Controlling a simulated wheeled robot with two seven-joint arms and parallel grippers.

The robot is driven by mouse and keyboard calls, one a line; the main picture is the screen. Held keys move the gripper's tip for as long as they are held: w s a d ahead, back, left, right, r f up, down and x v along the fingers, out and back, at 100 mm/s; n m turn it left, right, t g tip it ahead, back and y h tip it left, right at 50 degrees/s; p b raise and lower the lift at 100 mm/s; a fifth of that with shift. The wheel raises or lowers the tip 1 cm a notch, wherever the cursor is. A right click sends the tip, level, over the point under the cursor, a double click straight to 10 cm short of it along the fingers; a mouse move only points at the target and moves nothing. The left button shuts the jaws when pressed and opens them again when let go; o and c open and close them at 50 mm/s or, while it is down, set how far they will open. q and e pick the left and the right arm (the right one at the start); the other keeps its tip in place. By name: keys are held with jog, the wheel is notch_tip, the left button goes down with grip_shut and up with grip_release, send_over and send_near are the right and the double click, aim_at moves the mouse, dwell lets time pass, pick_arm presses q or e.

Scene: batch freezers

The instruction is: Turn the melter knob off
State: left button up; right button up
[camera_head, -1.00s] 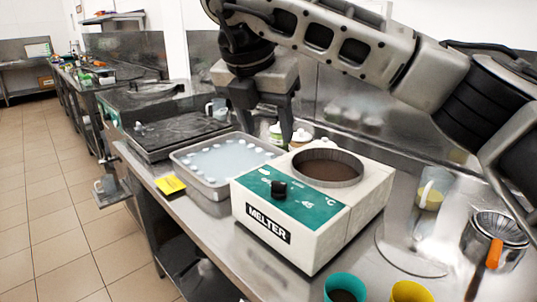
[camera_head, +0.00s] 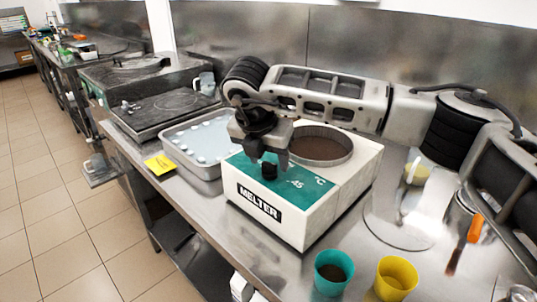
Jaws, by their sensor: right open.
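The melter (camera_head: 310,205) is a white box with a round brown-filled well (camera_head: 320,147) on top and a green control panel (camera_head: 298,186). Its black knob (camera_head: 269,171) is on the panel, left of the "45" marking. My right gripper (camera_head: 265,168) points down over the panel with its fingers open, right at the knob. One finger shows to the right of the knob; whether the fingers touch it I cannot tell. The gripper hides the panel's left part. My left gripper is not in view.
A metal tray with white pieces (camera_head: 182,156) stands left of the melter, near a yellow note (camera_head: 158,165). A teal cup (camera_head: 333,271) and a yellow cup (camera_head: 395,277) stand in front. An orange-handled utensil (camera_head: 474,228) is at the right.

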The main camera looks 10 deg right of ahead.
jog(key=shift+w+d+f, duration=0.1)
jog(key=shift+f, duration=0.25)
